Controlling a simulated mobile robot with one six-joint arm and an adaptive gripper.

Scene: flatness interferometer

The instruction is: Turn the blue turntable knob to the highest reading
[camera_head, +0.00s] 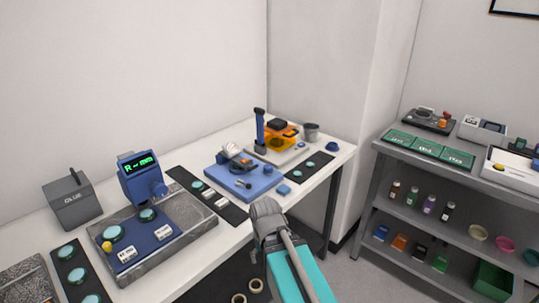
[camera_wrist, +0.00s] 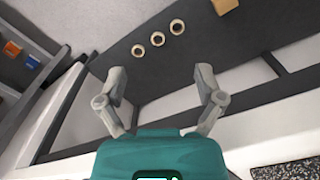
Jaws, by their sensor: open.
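A blue gauge (camera_head: 140,178) with a lit green display stands on a grey stone base (camera_head: 196,228) on the bench. The display starts with "R" and "mm", with no clear number between them. A round blue knob-like part (camera_head: 160,190) shows at its right side. Another blue instrument base (camera_head: 262,184) with a white and dark device stands farther right. I cannot tell for sure which part is the turntable knob. My gripper (camera_head: 267,208) is in front of the bench edge, apart from both instruments. In the wrist view my gripper (camera_wrist: 160,77) is open and empty, above the low dark surface.
Dark strips with green discs (camera_head: 79,275) lie on the white bench. An orange device (camera_head: 280,140) and a grey cup (camera_head: 311,131) are at the back. A grey shelf (camera_head: 460,178) stands right. Tan rings (camera_wrist: 158,38) lie below.

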